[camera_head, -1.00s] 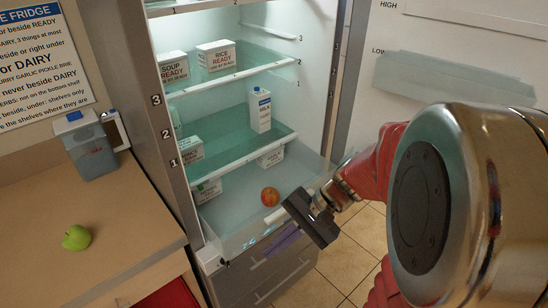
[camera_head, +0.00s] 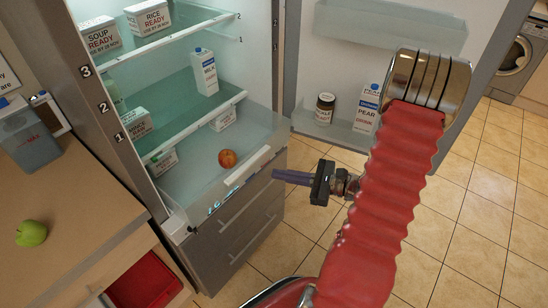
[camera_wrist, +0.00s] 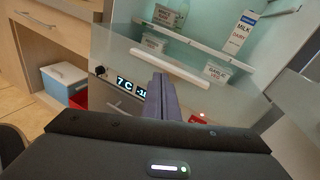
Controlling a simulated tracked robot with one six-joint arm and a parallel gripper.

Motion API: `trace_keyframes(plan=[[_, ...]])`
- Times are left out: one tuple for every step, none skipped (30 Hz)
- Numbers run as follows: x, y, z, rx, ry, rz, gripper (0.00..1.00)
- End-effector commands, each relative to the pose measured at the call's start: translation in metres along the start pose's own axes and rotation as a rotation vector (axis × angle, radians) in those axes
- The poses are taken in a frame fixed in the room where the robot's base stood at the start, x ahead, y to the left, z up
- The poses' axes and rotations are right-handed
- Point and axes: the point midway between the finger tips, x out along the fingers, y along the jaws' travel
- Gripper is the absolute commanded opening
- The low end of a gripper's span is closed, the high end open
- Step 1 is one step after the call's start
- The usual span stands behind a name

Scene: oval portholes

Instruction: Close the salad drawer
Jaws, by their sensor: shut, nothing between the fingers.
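The salad drawer (camera_head: 192,187) is the clear, pale bin at the bottom of the fridge, with a white handle bar (camera_head: 248,165) on its front. A red-orange round fruit (camera_head: 228,158) shows in it. The drawer front seems to stand forward near the lit temperature display, but I cannot tell how far out it is. My gripper (camera_head: 277,175) is shut and empty, its purple fingers pointing left toward the drawer front, just right of the handle. In the wrist view, the fingers (camera_wrist: 158,80) overlap the clear front below its white handle (camera_wrist: 170,68); contact cannot be told.
Grey drawers (camera_head: 240,225) lie below. The fridge door (camera_head: 345,60) stands wide open at right, with a jar (camera_head: 325,108) and a pear carton (camera_head: 367,107) on its shelf. A counter (camera_head: 75,215) with a green apple (camera_head: 31,233) is at left. Tiled floor is clear at right.

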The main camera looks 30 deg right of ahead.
Motion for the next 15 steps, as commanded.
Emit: trace_keyframes(plan=[[-0.010, -0.008, -0.013, 0.041, -0.015, -0.060, 0.00], [-0.016, -0.014, -0.019, 0.060, -0.023, -0.094, 0.00], [-0.023, -0.020, -0.027, 0.086, -0.035, -0.138, 0.00], [-0.029, -0.024, -0.033, 0.104, -0.043, -0.169, 0.00], [-0.034, -0.028, -0.038, 0.120, -0.050, -0.200, 0.00], [-0.040, -0.032, -0.045, 0.139, -0.058, -0.235, 0.00], [-0.045, -0.035, -0.050, 0.152, -0.065, -0.260, 0.00], [-0.049, -0.037, -0.053, 0.162, -0.070, -0.281, 0.00], [-0.053, -0.040, -0.058, 0.174, -0.075, -0.305, 0.00], [-0.056, -0.042, -0.061, 0.180, -0.078, -0.318, 0.00], [-0.059, -0.043, -0.063, 0.186, -0.081, -0.330, 0.00], [-0.061, -0.044, -0.065, 0.191, -0.083, -0.341, 0.00], [-0.061, -0.045, -0.066, 0.193, -0.084, -0.346, 0.00], [-0.062, -0.045, -0.067, 0.194, -0.085, -0.349, 0.00], [-0.062, -0.045, -0.067, 0.195, -0.086, -0.351, 0.00]])
